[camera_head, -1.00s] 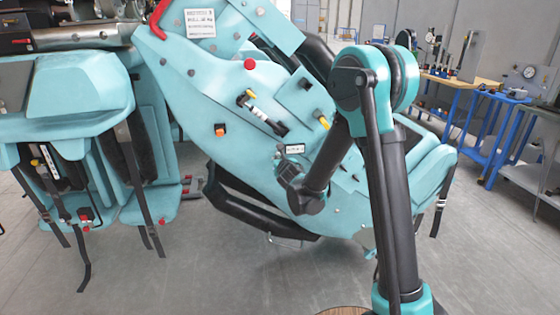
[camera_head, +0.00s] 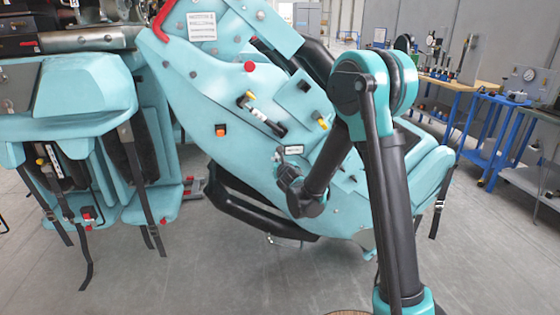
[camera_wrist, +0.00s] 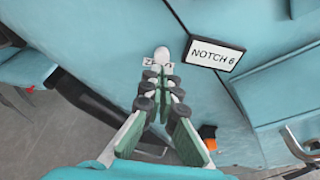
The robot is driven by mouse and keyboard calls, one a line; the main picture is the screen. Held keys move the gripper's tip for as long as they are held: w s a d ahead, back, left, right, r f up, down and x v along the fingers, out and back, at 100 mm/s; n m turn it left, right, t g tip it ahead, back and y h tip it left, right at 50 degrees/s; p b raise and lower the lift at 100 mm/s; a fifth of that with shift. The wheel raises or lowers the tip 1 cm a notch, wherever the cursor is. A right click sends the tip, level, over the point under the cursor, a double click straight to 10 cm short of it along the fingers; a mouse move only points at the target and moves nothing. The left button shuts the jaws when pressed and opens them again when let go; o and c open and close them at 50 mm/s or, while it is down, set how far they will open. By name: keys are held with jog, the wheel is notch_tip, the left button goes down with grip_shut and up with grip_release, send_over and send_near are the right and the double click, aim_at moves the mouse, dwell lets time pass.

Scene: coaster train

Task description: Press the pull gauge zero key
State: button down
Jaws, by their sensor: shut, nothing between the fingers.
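I cannot pick out the pull gauge or its zero key with certainty. In the wrist view my gripper (camera_wrist: 160,78) is shut and empty, its dark-padded fingers together. Just beyond the fingertips is a small white rounded knob (camera_wrist: 162,54) on the teal panel; whether they touch it I cannot tell. A label reading NOTCH 6 (camera_wrist: 215,54) is right of the knob. In the head view my gripper (camera_head: 287,172) is close to the teal train side, just below this small label (camera_head: 294,149).
On the teal side are a yellow-tipped black and white tube (camera_head: 262,115), a red knob (camera_head: 250,67) and an orange button (camera_head: 220,130). Seats with hanging black straps (camera_head: 75,235) are at left. Blue workbenches (camera_head: 490,135) stand at the back right. Grey floor is open in front.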

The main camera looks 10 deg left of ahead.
jog(key=v, duration=1)
jog(key=shift+s, duration=0.3)
jog(key=s+d+f+m+g+h, duration=0.2)
jog(key=s+d+m+h, duration=0.15)
jog(key=d+m, duration=0.65)
jog(key=s+d+f+m+g+h, duration=0.25)
jog(key=s+d+m, duration=0.25)
jog(key=d+m, duration=0.45)
jog(key=s+d+f+m+g+y, duration=0.1)
jog(key=s+d+f+m+g, duration=0.2)
jog(key=s+m, duration=0.6)
jog(key=s+d+f+m+g+y, duration=0.1)
jog(key=s+d+f+m+g, duration=0.2)
jog(key=s+m, duration=0.7)
jog(key=shift+s+d+f, duration=0.4)
jog(key=shift+d+f, duration=0.25)
jog(key=shift+f, duration=0.25)
